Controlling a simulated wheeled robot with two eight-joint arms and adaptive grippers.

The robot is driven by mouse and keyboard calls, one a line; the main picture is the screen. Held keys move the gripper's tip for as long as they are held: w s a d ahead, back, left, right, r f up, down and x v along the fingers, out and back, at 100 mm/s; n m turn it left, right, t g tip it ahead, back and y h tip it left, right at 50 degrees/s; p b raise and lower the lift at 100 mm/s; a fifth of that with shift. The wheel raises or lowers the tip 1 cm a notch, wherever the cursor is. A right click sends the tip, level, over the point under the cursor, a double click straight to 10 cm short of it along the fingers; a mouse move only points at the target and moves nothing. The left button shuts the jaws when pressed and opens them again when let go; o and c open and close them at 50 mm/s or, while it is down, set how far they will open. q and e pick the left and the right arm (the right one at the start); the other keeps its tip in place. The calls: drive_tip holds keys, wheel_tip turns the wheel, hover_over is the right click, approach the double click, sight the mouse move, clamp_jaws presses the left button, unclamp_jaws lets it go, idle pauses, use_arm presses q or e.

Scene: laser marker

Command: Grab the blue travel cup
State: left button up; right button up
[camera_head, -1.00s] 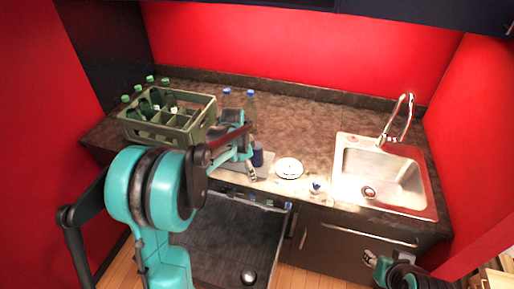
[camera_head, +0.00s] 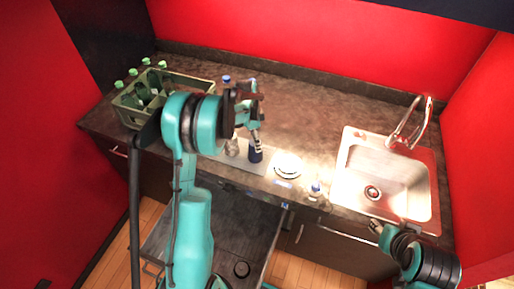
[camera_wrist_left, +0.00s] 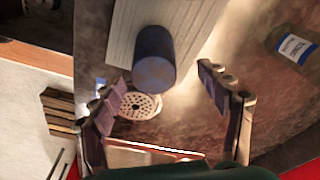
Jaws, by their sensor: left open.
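The blue travel cup (camera_head: 255,155) stands upright on a pale board (camera_head: 240,163) near the counter's front edge. In the left wrist view the dark blue cup (camera_wrist_left: 153,60) shows ahead of the fingers, between their lines. My left gripper (camera_head: 257,136) is open, right above the cup in the head view and partly hiding it. In the left wrist view its two fingers (camera_wrist_left: 163,85) are spread wide with nothing between the tips; I cannot tell whether they touch the cup. My right gripper (camera_head: 376,227) is low, in front of the sink; its fingers are too small to judge.
A green crate (camera_head: 195,83) with several bottles stands at the left. A white plate (camera_head: 287,165) and a small blue-capped bottle (camera_head: 314,192) are right of the cup. A sink (camera_head: 390,180) lies further right. A dark open door (camera_head: 215,240) extends below the counter.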

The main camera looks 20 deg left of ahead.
use_arm(q)
drive_tip(key=f, duration=0.5)
drive_tip(key=shift+s+d+f, duration=0.1)
drive_tip(key=shift+d+f, duration=0.2)
drive_tip(key=shift+s+r, duration=0.1)
drive_tip(key=shift+c, duration=0.3)
drive_tip(key=c, duration=1.3)
